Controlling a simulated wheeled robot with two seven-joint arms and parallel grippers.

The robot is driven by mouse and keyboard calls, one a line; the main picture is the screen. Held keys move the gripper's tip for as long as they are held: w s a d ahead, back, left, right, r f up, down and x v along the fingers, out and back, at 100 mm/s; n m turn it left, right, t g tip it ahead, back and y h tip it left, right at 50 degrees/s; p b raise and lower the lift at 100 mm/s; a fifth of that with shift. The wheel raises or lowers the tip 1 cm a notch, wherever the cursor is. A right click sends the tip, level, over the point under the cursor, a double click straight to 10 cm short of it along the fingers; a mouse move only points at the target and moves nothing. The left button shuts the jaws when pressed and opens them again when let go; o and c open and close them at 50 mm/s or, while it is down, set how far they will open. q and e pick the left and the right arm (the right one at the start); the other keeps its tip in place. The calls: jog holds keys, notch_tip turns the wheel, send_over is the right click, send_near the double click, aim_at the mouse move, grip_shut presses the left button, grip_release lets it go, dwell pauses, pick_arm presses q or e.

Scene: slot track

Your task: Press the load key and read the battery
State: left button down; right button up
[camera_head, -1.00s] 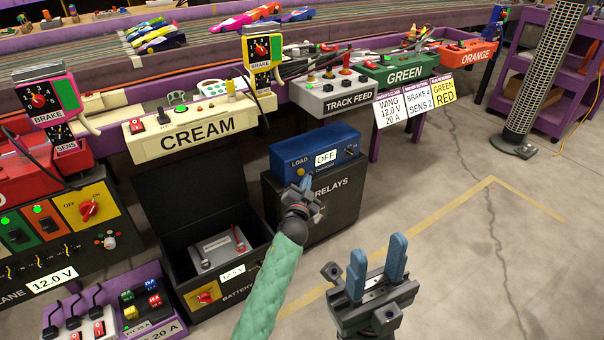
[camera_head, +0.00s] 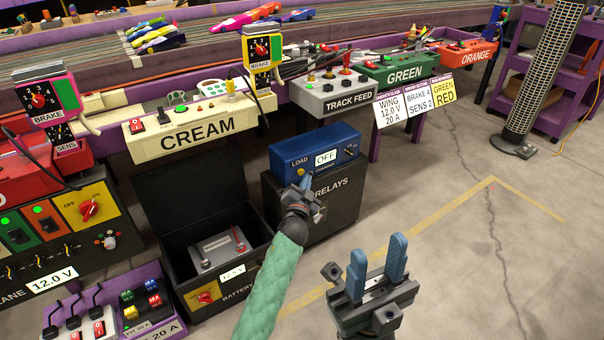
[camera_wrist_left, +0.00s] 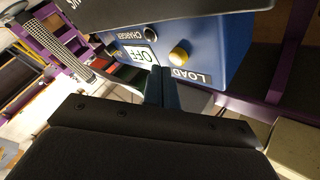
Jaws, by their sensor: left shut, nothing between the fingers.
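The blue charger box (camera_head: 330,139) stands on the black relays case. Its white display (camera_head: 325,157) reads OFF, and the yellow load key (camera_head: 300,172) is at its left under the word LOAD. The key also shows in the left wrist view (camera_wrist_left: 179,56), standing out from the face. My left gripper (camera_head: 307,181) is shut and empty, its fingertips just in front of the charger's face, right of the key; I cannot tell whether they touch it. The battery (camera_head: 222,246) sits in the open black box, whose front label (camera_head: 233,272) reads 12.5 V. My right gripper (camera_head: 378,262) is open and empty.
The relays case (camera_head: 335,205) stands beside the battery box. Behind are the cream unit (camera_head: 198,128) and the track feed unit (camera_head: 345,96). A purple tray (camera_head: 155,305) with levers is at the lower left.

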pick_arm(q)
jog(key=shift+w+a, duration=0.1)
jog(key=shift+w+a, duration=0.2)
jog(key=shift+w, duration=0.05)
jog(key=shift+w+a, duration=0.25)
jog(key=shift+w, duration=0.1)
dwell(1.0)
jog(key=shift+s, duration=0.1)
jog(key=shift+s+d+p, duration=0.35)
jog(key=shift+s+d, duration=0.15)
jog(key=shift+s, duration=0.1)
dwell(0.4)
